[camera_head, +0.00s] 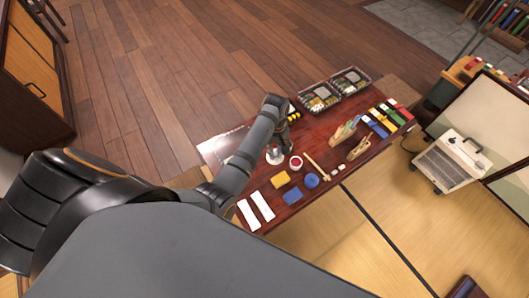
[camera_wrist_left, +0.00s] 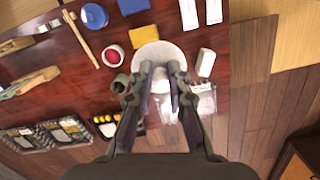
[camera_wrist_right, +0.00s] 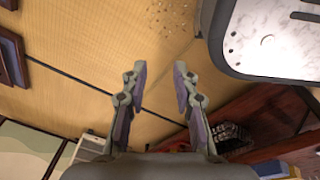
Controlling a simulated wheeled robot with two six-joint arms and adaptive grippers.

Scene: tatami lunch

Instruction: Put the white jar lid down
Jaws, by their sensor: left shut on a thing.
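The white jar lid (camera_wrist_left: 158,52) is a pale round disc at my left fingertips in the left wrist view. My left gripper (camera_wrist_left: 161,74) is shut on it, with the fingers over its near side. In the head view the lid (camera_head: 274,157) shows as a small white shape below my left gripper (camera_head: 277,143), over the dark red table. I cannot tell whether it touches the tabletop. A small round white pot with red inside (camera_head: 296,162) stands just right of it. My right gripper (camera_wrist_right: 159,78) is open and empty, away from the table.
The low table (camera_head: 231,150) holds a yellow block (camera_head: 280,180), a blue cloth-like square (camera_head: 292,196), a blue round item (camera_head: 312,181), white strips (camera_head: 262,206) and clear food trays (camera_head: 319,97). A white heater (camera_head: 452,163) stands on the tatami at right.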

